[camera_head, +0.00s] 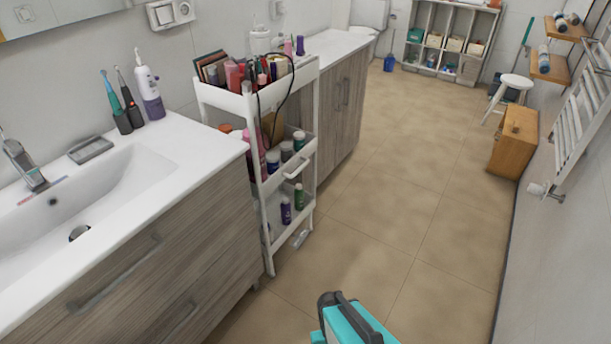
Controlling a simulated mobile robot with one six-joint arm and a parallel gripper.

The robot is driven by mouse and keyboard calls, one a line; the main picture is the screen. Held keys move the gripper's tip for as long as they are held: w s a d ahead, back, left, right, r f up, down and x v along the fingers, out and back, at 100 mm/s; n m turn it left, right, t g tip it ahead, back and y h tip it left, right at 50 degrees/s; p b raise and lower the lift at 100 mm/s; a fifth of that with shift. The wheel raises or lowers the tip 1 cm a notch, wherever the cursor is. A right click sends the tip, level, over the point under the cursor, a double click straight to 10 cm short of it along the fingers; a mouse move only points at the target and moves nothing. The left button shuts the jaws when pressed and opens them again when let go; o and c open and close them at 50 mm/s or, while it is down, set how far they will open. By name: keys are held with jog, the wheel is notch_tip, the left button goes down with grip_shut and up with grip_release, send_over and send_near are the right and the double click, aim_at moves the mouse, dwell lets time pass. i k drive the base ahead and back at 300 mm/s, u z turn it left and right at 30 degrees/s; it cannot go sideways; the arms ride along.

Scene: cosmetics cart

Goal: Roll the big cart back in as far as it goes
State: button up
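The big cart (304,76) is a tall, narrow white cart with three tiers, left of the middle of the view. It stands upright in the gap between the sink cabinet and the farther cabinet, its front end sticking out past the cabinet fronts. A white handle (298,169) shows on its middle tier. Brushes, tubes and palettes fill the top tier, and bottles stand on the lower ones. A dark cable hangs over the top tier. A teal and black part of my own body shows at the bottom edge; my gripper is not in view.
The sink cabinet (190,265) borders the cart on the near side and the farther wooden cabinet (345,105) on the far side. The tiled floor (390,200) in front is clear. A wooden box (513,142) and a white stool (513,83) stand along the right wall.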

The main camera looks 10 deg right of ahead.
aim_at(221, 82)
jog(key=u, duration=1.65)
jog(key=i, duration=0.7)
jog(key=z, duration=0.15)
